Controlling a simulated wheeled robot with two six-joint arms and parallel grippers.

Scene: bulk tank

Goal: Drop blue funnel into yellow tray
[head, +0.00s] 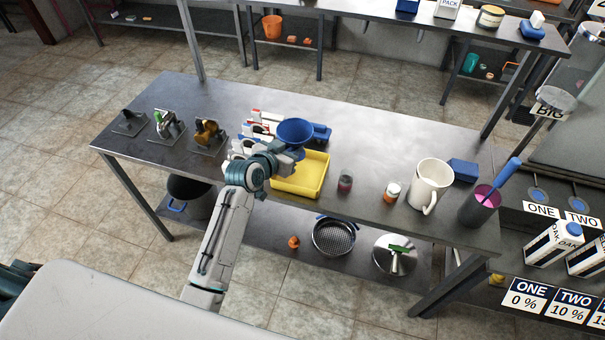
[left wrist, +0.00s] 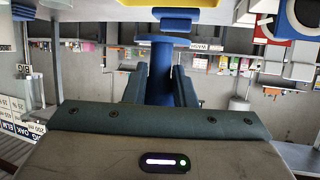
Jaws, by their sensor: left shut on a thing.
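The blue funnel (head: 295,130) is held up at the tip of my left gripper (head: 288,154), wide mouth upward in the head view. In the left wrist view, the two dark fingers (left wrist: 159,90) are shut on the blue funnel (left wrist: 160,72), which shows between them. The yellow tray (head: 312,188) is on the metal table. In the head view the funnel appears just above and left of the tray's back edge, and my gripper hides the tray's left part. A strip of yellow, likely the tray, shows at the top of the left wrist view (left wrist: 172,3). My right gripper is not in view.
On the metal table (head: 400,150), red, white and blue items (head: 257,128) stand left of and behind the tray. Several metal fittings (head: 168,125) stand at left.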

